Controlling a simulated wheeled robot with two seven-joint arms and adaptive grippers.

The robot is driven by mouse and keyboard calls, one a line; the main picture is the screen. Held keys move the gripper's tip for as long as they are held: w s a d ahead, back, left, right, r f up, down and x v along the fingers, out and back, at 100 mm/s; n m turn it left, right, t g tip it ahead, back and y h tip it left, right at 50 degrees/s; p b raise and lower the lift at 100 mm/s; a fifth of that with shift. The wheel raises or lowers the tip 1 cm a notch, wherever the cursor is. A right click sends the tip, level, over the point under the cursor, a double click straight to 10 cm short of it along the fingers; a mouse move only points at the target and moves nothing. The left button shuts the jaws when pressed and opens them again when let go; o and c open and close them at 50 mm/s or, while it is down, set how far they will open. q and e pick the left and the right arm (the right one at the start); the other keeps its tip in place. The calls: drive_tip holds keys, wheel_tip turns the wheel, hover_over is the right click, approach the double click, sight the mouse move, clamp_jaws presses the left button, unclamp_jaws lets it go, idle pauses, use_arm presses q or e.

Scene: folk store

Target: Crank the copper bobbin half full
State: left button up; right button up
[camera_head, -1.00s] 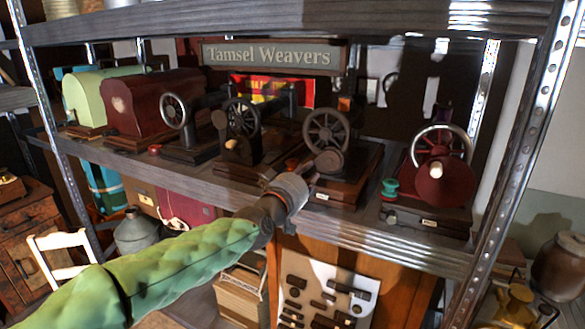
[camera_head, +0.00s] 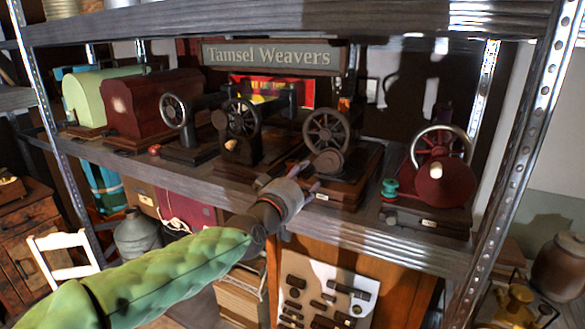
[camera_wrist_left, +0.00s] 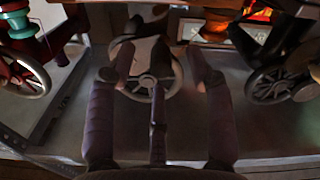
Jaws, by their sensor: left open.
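My left gripper (camera_head: 308,188) is in front of the shelf's front edge, by the third hand-crank sewing machine (camera_head: 333,168). This machine has a dark spoked wheel (camera_head: 327,130) above a wooden base. In the left wrist view, the open fingers (camera_wrist_left: 163,72) are spread with the machine's spoked wheel (camera_wrist_left: 142,90) beyond and between them. Nothing is held. I cannot clearly pick out a copper bobbin; the near left part of this machine is partly hidden by the gripper. My right gripper is not in view.
A red-wheeled machine (camera_head: 441,183) with a teal spool (camera_head: 389,188) stands to the right. Two more black machines (camera_head: 240,135) and wooden covers (camera_head: 150,100) stand to the left. A metal post (camera_head: 515,140) and the upper shelf (camera_head: 290,22) bound the space.

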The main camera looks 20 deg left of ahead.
use_arm(q)
drive_tip(key=s, duration=0.6)
drive_tip(key=shift+s+p, duration=0.3)
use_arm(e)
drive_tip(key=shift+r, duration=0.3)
use_arm(q)
drive_tip(key=shift+a, duration=0.1)
